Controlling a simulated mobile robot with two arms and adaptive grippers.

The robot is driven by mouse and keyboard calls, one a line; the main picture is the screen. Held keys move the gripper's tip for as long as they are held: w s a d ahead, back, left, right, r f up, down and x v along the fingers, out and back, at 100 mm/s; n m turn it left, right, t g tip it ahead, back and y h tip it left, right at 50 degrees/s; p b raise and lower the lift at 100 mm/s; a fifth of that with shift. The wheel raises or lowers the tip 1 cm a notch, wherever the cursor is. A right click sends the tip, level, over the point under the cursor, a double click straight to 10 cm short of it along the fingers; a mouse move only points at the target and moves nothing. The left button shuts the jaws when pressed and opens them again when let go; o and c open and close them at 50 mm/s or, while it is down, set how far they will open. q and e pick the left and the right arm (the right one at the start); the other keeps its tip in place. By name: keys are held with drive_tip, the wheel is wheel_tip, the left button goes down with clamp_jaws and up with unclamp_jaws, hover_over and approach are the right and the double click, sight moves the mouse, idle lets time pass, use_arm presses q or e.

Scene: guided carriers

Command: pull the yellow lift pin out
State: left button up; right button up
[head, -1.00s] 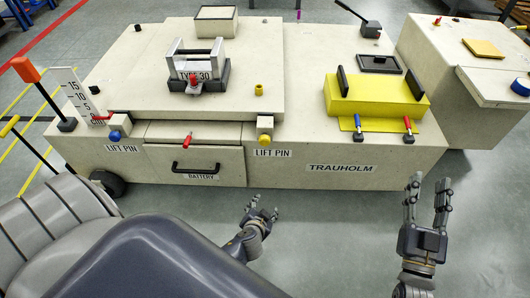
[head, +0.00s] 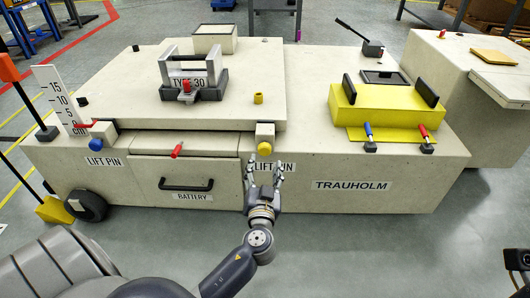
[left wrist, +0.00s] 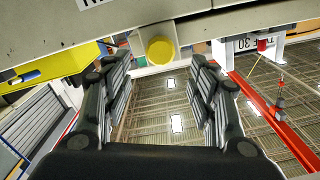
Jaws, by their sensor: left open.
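The yellow lift pin (head: 264,148) sticks out of a small block at the front edge of the carrier, above the right LIFT PIN label. My left gripper (head: 265,172) is open and empty just below and in front of this pin, and it covers part of the label. In the left wrist view the yellow pin's round end (left wrist: 160,50) shows ahead between the tips of the open fingers (left wrist: 158,85); no finger visibly touches it. A blue lift pin (head: 95,144) is in the left block. Part of my right gripper (head: 517,262) shows at the right edge.
A red knob (head: 177,150) and a black battery drawer handle (head: 186,184) are left of the yellow pin. A yellow block with black pads (head: 385,105) and blue and red levers is on the right. Floor in front is clear.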

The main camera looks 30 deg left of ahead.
sight(265, 151)
use_arm(q)
drive_tip(key=b+x, duration=0.1)
drive_tip(key=x, duration=0.8)
drive_tip(key=shift+c, duration=0.3)
